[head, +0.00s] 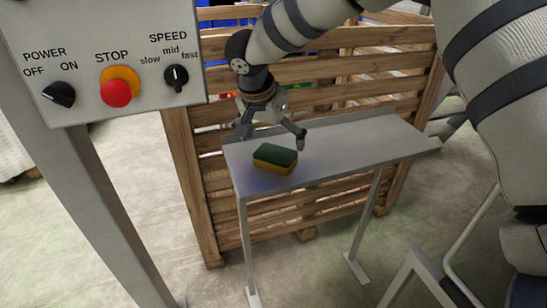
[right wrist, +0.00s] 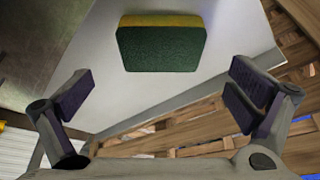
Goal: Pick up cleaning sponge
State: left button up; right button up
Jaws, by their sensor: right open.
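The cleaning sponge (head: 274,158) is a block with a dark green top and a yellow lower layer. It lies flat near the left end of a narrow grey metal table. My right gripper (head: 272,137) is open and empty, just above and behind the sponge in the head view. In the right wrist view the sponge (right wrist: 161,43) shows at the top centre, ahead of the two spread fingertips of the gripper (right wrist: 165,92) and apart from them. My left gripper is not in view.
The grey table (head: 365,145) is otherwise clear, with free room right of the sponge. A slatted wooden crate (head: 185,170) stands behind it. A control panel (head: 135,50) with a red stop button and two knobs is at the upper left, on a grey post (head: 85,200).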

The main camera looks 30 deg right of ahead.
aim_at(275, 154)
jog(key=x, duration=0.5)
jog(key=shift+s+a+f, duration=0.1)
jog(key=shift+a+f, duration=0.1)
jog(key=shift+a, duration=0.05)
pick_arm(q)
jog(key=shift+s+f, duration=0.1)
pick_arm(e)
jog(key=c, duration=0.8)
jog(key=shift+r, duration=0.15)
jog(key=shift+r, duration=0.3)
jog(key=r, duration=0.3)
jog(key=shift+s+a+r, duration=0.1)
jog(key=shift+s+r, duration=0.15)
jog(key=shift+r, duration=0.05)
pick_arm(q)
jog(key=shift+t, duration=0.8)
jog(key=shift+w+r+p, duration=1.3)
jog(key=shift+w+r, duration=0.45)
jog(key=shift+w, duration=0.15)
pick_arm(e)
jog(key=shift+s+a+r, duration=0.7)
jog(key=shift+s+r, duration=0.75)
jog(key=shift+s, duration=0.7)
jog(key=shift+s+a+r, duration=0.65)
jog(key=shift+s+r, duration=0.8)
jog(key=shift+s, duration=0.7)
jog(key=shift+s+a+r, duration=0.7)
jog(key=shift+s+r, duration=0.7)
jog(key=shift+s, duration=0.7)
